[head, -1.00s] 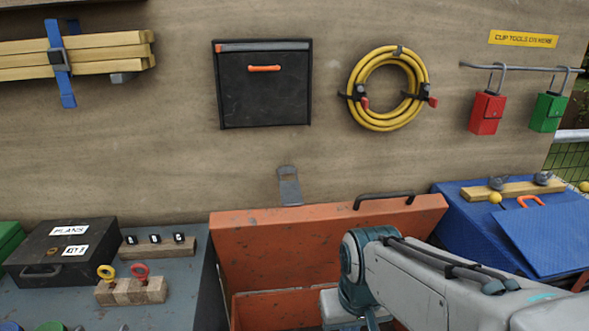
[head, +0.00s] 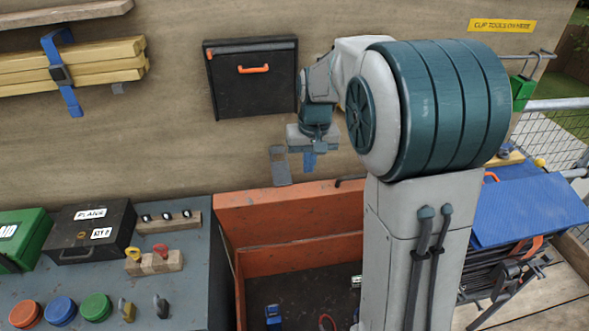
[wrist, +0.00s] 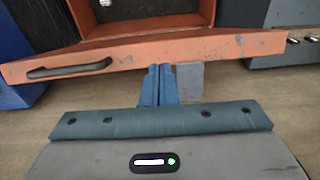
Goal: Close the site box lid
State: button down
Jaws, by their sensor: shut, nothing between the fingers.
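The orange site box (head: 240,285) stands open below the board wall. Its lid (head: 265,213) is raised, tilted back towards the wall. The lid's black handle shows in the wrist view (wrist: 68,68), near one end of the lid edge. My gripper (head: 308,168) points down just above the lid's top edge, in front of the wall. In the wrist view my gripper (wrist: 158,75) has its blue fingers together and empty, with the tips close to the lid edge. I cannot tell whether they touch it. My arm hides the right part of the lid and box.
A grey metal plate (head: 281,165) on the wall is close beside my fingers. A grey bench (head: 190,290) with a black case (head: 92,232) and several small items stands left. A blue box (head: 530,215) stands right. A blue item (head: 273,317) lies inside the site box.

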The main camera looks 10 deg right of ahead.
jog(key=w+f, duration=0.5)
jog(key=w, duration=0.3)
jog(key=f, duration=0.3)
jog(key=f+p, duration=0.1)
jog(key=f, duration=0.2)
jog(key=w+f+p, duration=0.1)
jog(key=f, duration=0.2)
jog(key=shift+a+f, duration=0.25)
jog(key=shift+a, duration=0.05)
jog(key=shift+f, duration=0.1)
